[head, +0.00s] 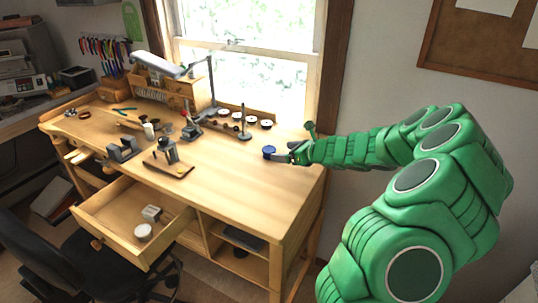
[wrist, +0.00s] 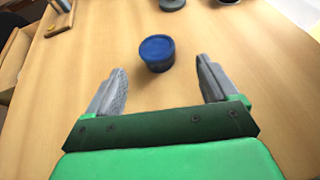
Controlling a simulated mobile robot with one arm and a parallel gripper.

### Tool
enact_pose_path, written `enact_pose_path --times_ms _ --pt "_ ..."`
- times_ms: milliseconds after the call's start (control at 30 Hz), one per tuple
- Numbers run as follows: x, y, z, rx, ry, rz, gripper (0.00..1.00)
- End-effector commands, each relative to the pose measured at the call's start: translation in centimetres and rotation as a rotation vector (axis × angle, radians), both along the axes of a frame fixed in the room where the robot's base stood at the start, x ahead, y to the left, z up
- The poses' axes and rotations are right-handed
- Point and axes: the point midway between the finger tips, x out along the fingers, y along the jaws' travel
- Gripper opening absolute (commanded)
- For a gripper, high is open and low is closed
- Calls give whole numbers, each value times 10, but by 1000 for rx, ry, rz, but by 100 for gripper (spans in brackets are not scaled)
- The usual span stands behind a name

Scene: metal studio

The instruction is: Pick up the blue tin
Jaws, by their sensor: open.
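The blue tin (wrist: 157,53) is a short round tin with a blue lid, standing upright on the wooden workbench. In the wrist view it lies just ahead of the fingertips, roughly centred between them and apart from both. In the head view the blue tin (head: 268,152) is on the right part of the bench top. My gripper (wrist: 164,75) is open and empty, with a grey finger on either side. In the head view my gripper (head: 287,158) is low over the bench, just right of the tin, and its fingers are partly hard to make out.
The bench top (head: 235,170) is clear around the tin. A lamp (head: 211,85), a small stand (head: 243,125) and several round tins are farther back. A block tool on a wooden board (head: 168,165) is to the left. A drawer (head: 135,222) stands open at the front.

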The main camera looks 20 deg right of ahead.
Motion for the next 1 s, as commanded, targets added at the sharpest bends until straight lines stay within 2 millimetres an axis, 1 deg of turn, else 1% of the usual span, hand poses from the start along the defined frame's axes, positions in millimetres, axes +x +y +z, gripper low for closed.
enact_pose_path --times_ms 200,467,800,1000 --pt "12 10 -6 -1 -1 4 87" --pt "24 18 -9 -4 -2 3 87" --pt "51 39 -21 -4 0 3 87" --pt "57 43 -24 -3 -1 3 87"
